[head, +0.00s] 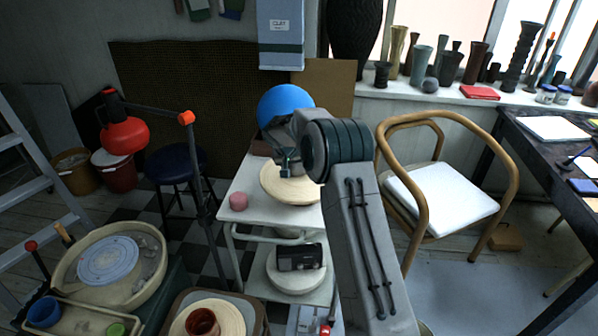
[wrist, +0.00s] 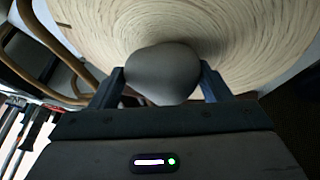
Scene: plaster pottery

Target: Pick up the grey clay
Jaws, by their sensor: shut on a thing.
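The grey clay (wrist: 163,75) is a smooth rounded lump in the wrist view. It sits between the two fingers of my gripper (wrist: 163,82), which is shut on it from both sides. Behind it is a round pale wooden disc (wrist: 240,35) with ring grain. In the head view my gripper (head: 287,166) is over the same disc (head: 303,190) on a white cart. The clay cannot be made out there, behind my gripper. Whether the clay touches the disc cannot be told.
A pink lump (head: 238,201) sits on the white cart (head: 250,222) left of the disc. A blue ball (head: 286,102) is behind my gripper. A wooden chair (head: 440,195) stands close at right. A red lamp (head: 124,134) with a jointed arm is at left.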

